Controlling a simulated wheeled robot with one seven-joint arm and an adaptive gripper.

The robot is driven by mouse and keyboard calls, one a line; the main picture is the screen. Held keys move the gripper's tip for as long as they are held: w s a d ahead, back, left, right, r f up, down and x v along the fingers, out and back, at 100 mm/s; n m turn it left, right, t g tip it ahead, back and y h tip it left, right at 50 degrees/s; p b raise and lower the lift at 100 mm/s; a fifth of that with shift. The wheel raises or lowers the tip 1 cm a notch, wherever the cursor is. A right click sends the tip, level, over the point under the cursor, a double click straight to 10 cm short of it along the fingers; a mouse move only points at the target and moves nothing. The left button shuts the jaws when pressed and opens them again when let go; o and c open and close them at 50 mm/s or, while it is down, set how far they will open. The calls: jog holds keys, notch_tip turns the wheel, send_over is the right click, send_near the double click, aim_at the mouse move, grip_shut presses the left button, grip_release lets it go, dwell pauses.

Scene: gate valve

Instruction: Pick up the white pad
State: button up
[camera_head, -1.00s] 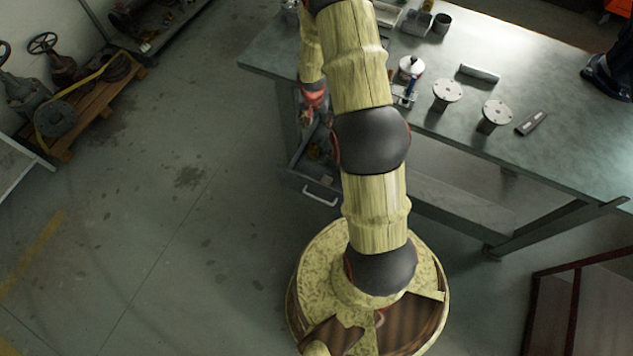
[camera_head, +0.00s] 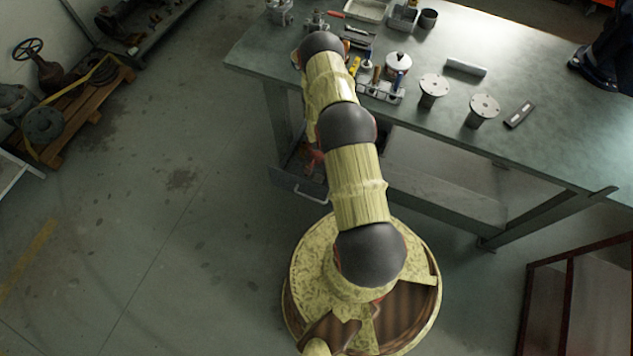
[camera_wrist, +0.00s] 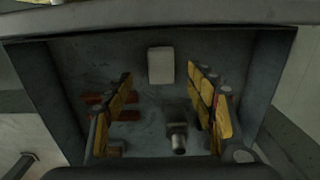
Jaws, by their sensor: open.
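The white pad (camera_wrist: 161,65) is a small pale rounded block. In the wrist view it lies on the floor of the open drawer (camera_wrist: 85,62), near the drawer's upper wall. My gripper (camera_wrist: 159,77) is open, its two yellow fingers spread to the left and right. The pad appears between and beyond the fingertips, and nothing is held. In the head view the drawer (camera_head: 287,183) sticks out under the workbench, partly covered by my arm. The pad cannot be made out there, and my gripper is mostly hidden.
A metal cylindrical part (camera_wrist: 178,138) and reddish-brown pieces (camera_wrist: 95,100) lie in the drawer, partly behind my fingers. The drawer walls stand close around. The workbench (camera_head: 560,140) above holds flanged parts (camera_head: 433,86) and a tool holder (camera_head: 381,91).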

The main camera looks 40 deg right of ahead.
aim_at(317, 180)
jog(key=shift+w+d+f+b, duration=0.15)
jog(key=shift+f+b, duration=0.55)
jog(key=shift+f, duration=0.95)
jog(key=shift+w+d+f+b, duration=0.15)
jog(key=shift+f+b, duration=0.55)
jog(key=shift+f, duration=0.95)
jog(key=c, duration=0.3)
jog(key=c, duration=0.7)
jog(key=shift+c, duration=0.2)
notch_tip(317, 180, up, 10)
jog(key=p, duration=0.6)
